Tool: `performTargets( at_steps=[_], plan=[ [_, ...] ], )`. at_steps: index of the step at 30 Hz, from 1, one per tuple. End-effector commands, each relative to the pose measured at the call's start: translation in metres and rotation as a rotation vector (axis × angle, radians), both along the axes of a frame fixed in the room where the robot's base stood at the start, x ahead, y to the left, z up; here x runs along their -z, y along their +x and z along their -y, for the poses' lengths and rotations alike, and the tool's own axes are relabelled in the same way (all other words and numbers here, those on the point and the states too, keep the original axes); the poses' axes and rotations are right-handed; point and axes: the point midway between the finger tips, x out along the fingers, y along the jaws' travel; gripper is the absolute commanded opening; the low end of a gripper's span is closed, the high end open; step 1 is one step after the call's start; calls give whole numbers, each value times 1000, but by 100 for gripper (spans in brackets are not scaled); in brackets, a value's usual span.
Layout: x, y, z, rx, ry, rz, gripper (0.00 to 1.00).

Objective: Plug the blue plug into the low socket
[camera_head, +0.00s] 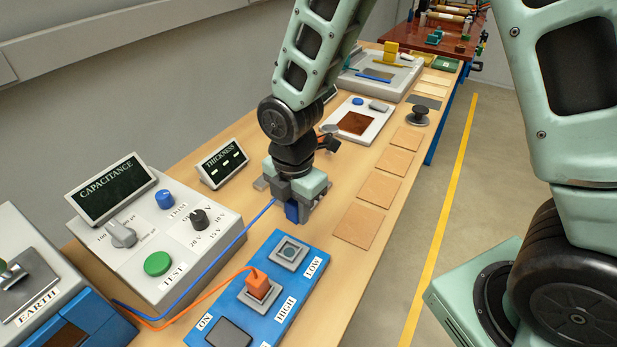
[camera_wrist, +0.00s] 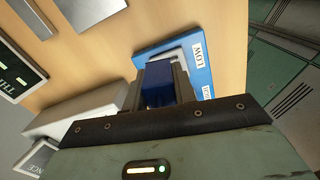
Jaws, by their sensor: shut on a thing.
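The blue plug (camera_head: 291,212) is held in my gripper (camera_head: 293,210), which is shut on it above the bench, just beyond the blue socket box (camera_head: 240,298). A blue cable runs from the plug towards the lower left. In the wrist view the blue plug (camera_wrist: 158,84) sits between the fingers and partly hides the socket box (camera_wrist: 201,75). The low socket (camera_head: 289,251) is an empty grey square beside the LOW label. The plug is apart from it. An orange plug (camera_head: 259,284) stands in the high socket, with an orange cable.
The capacitance unit (camera_head: 158,240) with knobs and a green button stands left of the socket box. A thickness display (camera_head: 222,163) is behind it. Several tan square plates (camera_head: 379,190) lie along the right bench edge. An earth unit (camera_head: 40,290) is at lower left.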

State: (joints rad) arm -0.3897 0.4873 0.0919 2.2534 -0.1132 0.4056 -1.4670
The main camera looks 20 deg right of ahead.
Motion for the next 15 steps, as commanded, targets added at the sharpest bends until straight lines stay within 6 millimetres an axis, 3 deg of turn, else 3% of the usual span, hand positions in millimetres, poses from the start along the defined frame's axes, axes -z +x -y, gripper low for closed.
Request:
performTargets(
  at_steps=[1,6,15],
  plan=[
    [-10,-8,-8,-39,-2,-5,0],
    [-9,-23,-23,-126,-1,-3,0],
    [-4,-28,-29,-158,1,0,0]
  ],
)
